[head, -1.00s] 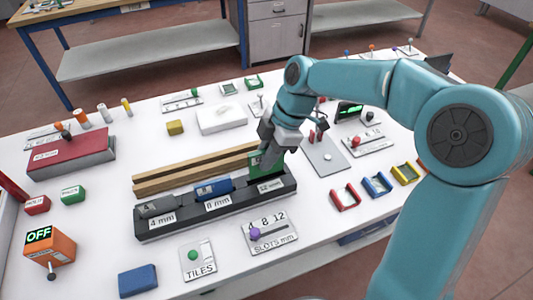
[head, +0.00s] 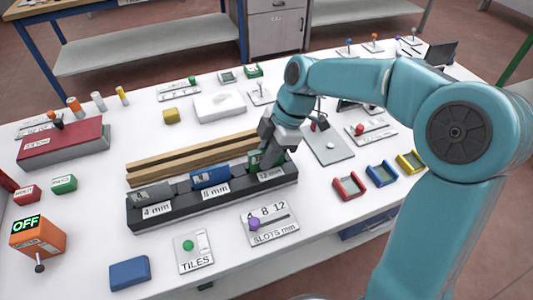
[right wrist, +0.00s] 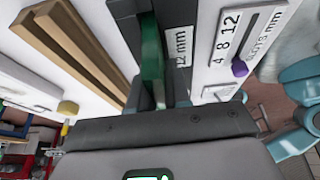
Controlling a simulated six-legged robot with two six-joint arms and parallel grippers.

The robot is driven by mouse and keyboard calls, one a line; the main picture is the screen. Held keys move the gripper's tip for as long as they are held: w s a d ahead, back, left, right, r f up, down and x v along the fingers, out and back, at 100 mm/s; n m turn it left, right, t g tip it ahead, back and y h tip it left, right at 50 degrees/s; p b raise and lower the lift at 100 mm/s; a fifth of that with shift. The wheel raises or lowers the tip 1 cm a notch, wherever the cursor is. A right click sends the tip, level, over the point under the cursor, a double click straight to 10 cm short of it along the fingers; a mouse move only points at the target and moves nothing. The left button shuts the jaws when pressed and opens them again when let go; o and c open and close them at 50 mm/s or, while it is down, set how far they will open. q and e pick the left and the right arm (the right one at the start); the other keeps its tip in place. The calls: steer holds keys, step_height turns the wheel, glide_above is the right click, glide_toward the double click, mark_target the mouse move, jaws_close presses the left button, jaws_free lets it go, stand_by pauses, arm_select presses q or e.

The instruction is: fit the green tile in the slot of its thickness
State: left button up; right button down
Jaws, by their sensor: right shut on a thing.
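The green tile (head: 281,157) is at the right end of the black slotted rack (head: 220,202), over the 12 mm label. My right gripper (head: 268,158) is shut on it from above and hides much of it. In the right wrist view the green tile (right wrist: 152,55) stands on edge between the dark fingers, at the 12 mm part of the rack. Its lower edge is at or in that slot; how deep is hidden. A blue tile (head: 210,177) stands in the 8 mm slot and a grey tile (head: 155,194) in the 4 mm slot. My left gripper is out of view.
Two wooden bars (head: 190,160) lie close behind the rack. In front are the slots plate (head: 269,223) with a purple knob, the tiles plate (head: 194,251) and a blue block (head: 130,273). Red, blue and yellow frames (head: 380,174) lie to the right.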

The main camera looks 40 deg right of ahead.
steer(key=shift+f+b, duration=0.3)
steer(key=shift+b, duration=0.05)
steer(key=c, duration=1)
jaws_free()
steer(key=p+v, duration=0.2)
steer(key=v, duration=1.4)
steer(key=shift+r, duration=0.25)
